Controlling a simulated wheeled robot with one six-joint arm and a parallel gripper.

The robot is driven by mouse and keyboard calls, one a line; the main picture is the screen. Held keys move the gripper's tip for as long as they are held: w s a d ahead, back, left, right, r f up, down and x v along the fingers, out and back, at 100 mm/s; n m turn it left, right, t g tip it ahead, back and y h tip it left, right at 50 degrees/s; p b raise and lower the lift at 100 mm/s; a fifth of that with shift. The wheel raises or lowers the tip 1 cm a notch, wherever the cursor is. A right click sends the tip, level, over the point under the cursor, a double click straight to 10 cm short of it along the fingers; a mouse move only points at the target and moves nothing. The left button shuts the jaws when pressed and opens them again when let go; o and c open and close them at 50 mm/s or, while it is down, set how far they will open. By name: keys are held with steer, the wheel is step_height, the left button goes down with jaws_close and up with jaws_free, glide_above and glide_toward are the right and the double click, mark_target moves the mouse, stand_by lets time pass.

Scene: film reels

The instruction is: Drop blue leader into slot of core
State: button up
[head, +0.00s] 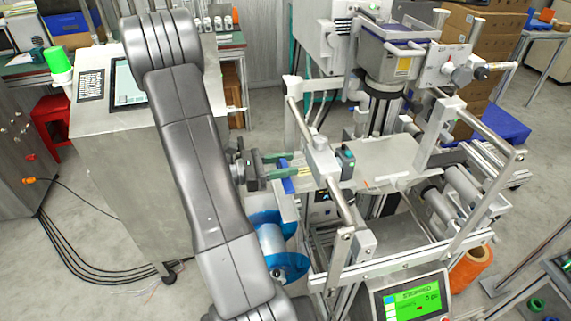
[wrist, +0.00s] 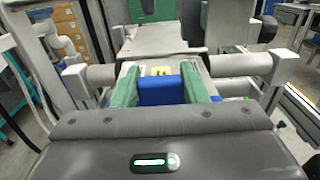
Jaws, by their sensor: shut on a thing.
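Blue also shows beside the fingers in the head view (head: 287,185). Below the gripper is a reel with blue flanges (head: 292,266) and a pale core (head: 270,240). The core's slot cannot be made out. The reel is not seen in the wrist view.
The machine's metal frame, rails and rollers (head: 462,190) stand to the right of the gripper. A green-lit display (head: 415,298) is at the bottom. A grey cabinet (head: 120,190) stands left of my arm. Cables lie on the floor at left.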

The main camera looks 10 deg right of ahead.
steer(key=a+f+b, duration=0.3)
steer(key=a+f, duration=0.2)
steer(key=a, duration=0.5)
steer(key=shift+s+f, duration=0.15)
steer(key=shift+f, duration=0.05)
stand_by(1.5)
steer(key=shift+a, duration=0.2)
steer(key=a+f+b, duration=0.2)
steer(key=a+f, duration=0.3)
steer(key=a, duration=0.5)
steer(key=shift+s+a+f, duration=0.2)
steer(key=shift+f, duration=0.1)
stand_by(1.5)
steer(key=shift+a, duration=0.1)
